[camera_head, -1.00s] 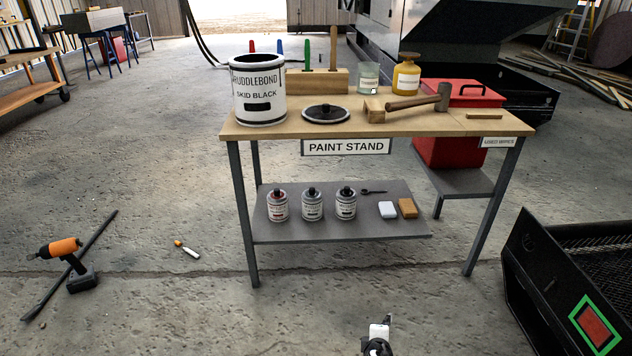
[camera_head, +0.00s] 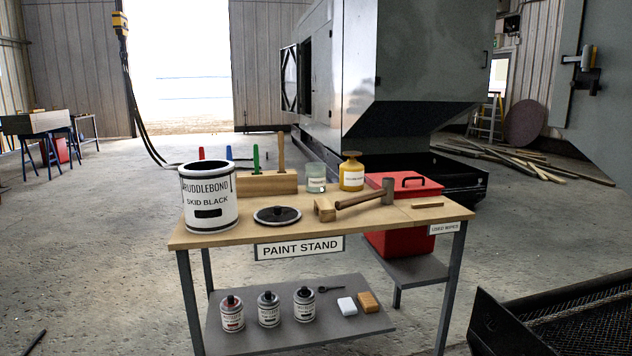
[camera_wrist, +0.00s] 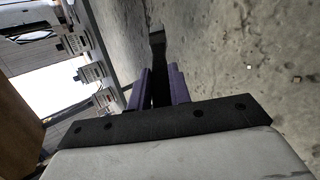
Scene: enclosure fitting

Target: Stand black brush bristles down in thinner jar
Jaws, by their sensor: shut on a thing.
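My gripper (camera_wrist: 158,92), seen only in the wrist view, is shut on a narrow dark thing (camera_wrist: 157,45) between its purple fingers. It looks like the black brush, but its bristles cannot be made out. A clear glass jar (camera_head: 316,178) with a pale label stands at the back of the paint stand's top (camera_head: 380,222); its label is too small to read, and it looks like the thinner jar. The head view does not show my gripper. In the wrist view, the stand's shelf side lies to the left and concrete floor lies beyond the fingers.
A wooden block (camera_head: 262,184) with upright coloured handles stands left of the jar, a yellow bottle (camera_head: 351,174) right of it. A red bin (camera_head: 402,215) is at right.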

